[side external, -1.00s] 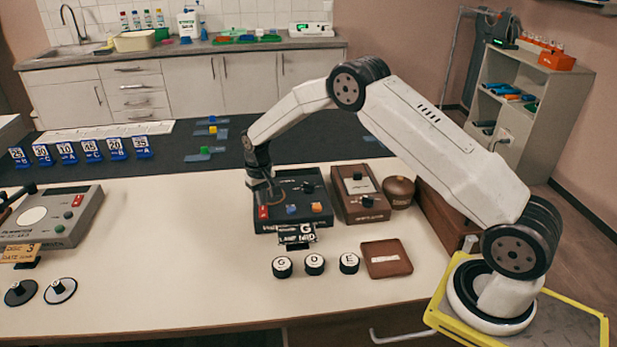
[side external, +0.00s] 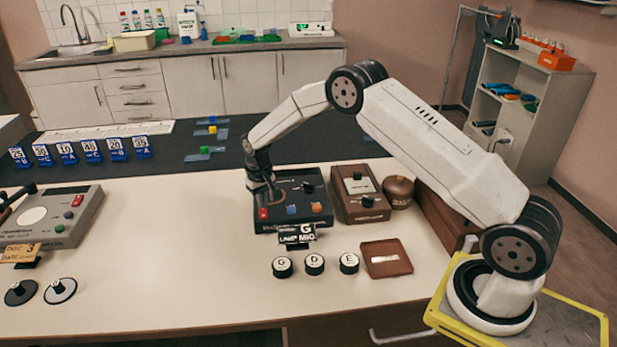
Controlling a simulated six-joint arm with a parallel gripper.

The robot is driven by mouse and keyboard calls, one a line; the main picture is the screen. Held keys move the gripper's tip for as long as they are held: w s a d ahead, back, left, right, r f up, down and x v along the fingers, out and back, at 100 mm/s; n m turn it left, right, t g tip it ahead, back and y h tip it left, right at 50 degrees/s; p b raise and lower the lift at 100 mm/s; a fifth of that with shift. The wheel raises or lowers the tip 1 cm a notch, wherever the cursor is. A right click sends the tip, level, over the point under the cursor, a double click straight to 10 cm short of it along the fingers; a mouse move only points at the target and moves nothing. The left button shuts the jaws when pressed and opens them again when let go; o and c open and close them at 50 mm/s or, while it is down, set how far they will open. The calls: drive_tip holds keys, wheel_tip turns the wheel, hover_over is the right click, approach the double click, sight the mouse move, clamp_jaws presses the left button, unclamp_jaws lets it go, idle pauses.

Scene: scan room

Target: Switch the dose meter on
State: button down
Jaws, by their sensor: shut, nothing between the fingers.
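A black control box (side external: 318,196) sits on the pale bench. It has a red switch (side external: 263,214) at its front left, a blue knob (side external: 291,210), an orange knob (side external: 317,207) and a black knob on top. My gripper (side external: 268,200) is shut and empty, pointing down over the box's left side, just behind the red switch. I cannot tell whether the fingertips touch the box. A brown box (side external: 346,207) with a pale panel and a black knob stands right beside it. No readable name shows which device is the dose meter.
A lettered sign (side external: 297,237) stands before the black box. Three round lettered caps (side external: 314,264) and a brown tray (side external: 386,270) lie in front. A brown round pot (side external: 398,192) stands right; a grey device (side external: 62,217) stands far left.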

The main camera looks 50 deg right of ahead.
sight(264, 210)
drive_tip(key=shift+f, duration=0.35)
idle(0.3)
drive_tip(key=shift+r, duration=3.5)
drive_tip(key=shift+s+a+r, duration=0.15)
drive_tip(key=shift+s+r, duration=0.15)
drive_tip(key=s+a+r+n+t, duration=0.1)
drive_tip(key=s+a+r, duration=0.1)
drive_tip(key=s, duration=1.2)
drive_tip(key=s+a+r+n+t, duration=0.1)
drive_tip(key=s+a+r+n, duration=0.1)
drive_tip(key=s, duration=1.1)
drive_tip(key=shift+s+a+r+t, duration=0.35)
drive_tip(key=shift+a+r, duration=0.35)
drive_tip(key=shift+a, duration=0.3)
